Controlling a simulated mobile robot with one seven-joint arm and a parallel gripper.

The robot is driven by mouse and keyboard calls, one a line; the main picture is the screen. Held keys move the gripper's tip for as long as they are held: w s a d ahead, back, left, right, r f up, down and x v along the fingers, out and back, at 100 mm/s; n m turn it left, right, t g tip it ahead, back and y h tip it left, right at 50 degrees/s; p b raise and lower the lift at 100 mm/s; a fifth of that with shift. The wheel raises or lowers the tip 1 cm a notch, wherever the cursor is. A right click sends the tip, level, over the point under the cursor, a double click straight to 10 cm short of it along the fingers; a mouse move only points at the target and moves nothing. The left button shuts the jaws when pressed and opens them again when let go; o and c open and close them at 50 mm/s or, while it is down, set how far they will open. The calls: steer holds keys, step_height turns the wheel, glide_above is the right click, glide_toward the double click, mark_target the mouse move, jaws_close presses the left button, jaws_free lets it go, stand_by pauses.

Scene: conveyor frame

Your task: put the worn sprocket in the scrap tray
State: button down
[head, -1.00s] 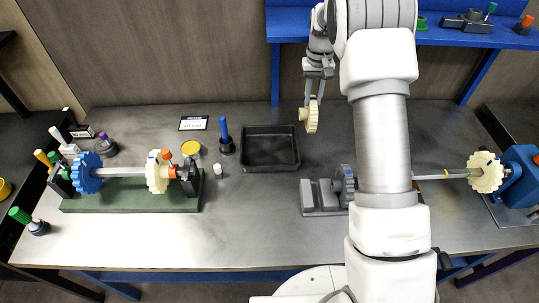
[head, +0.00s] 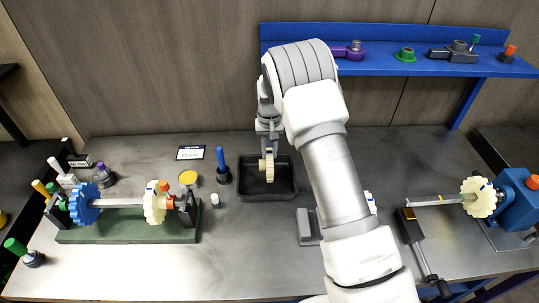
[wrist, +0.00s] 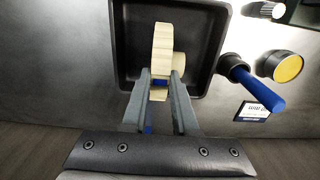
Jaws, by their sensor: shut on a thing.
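My gripper (head: 268,152) is shut on a cream sprocket (head: 268,168) with a hub, held edge-on. The black scrap tray (head: 286,193) lies below it on the bench. In the wrist view the sprocket (wrist: 162,48) is between the fingertips (wrist: 160,88), and it overlaps the tray (wrist: 213,38), whose visible floor is empty. The sprocket appears to be above the tray floor, but the exact gap is hard to tell. A small blue mark shows on it between the fingers.
A green fixture (head: 130,235) at left carries a shaft with blue (head: 86,204) and cream (head: 154,204) sprockets. A blue-handled tool (head: 221,158) and a yellow-topped container (head: 188,179) stand left of the tray. A grey block (head: 307,228) is in front. A blue shelf (head: 400,69) is behind.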

steer(key=shift+f, duration=1.05)
steer(key=shift+f, duration=0.1)
steer(key=shift+f, duration=0.2)
steer(key=c, duration=0.7)
jaws_free()
steer(key=shift+r, duration=0.1)
steer(key=shift+r, duration=0.1)
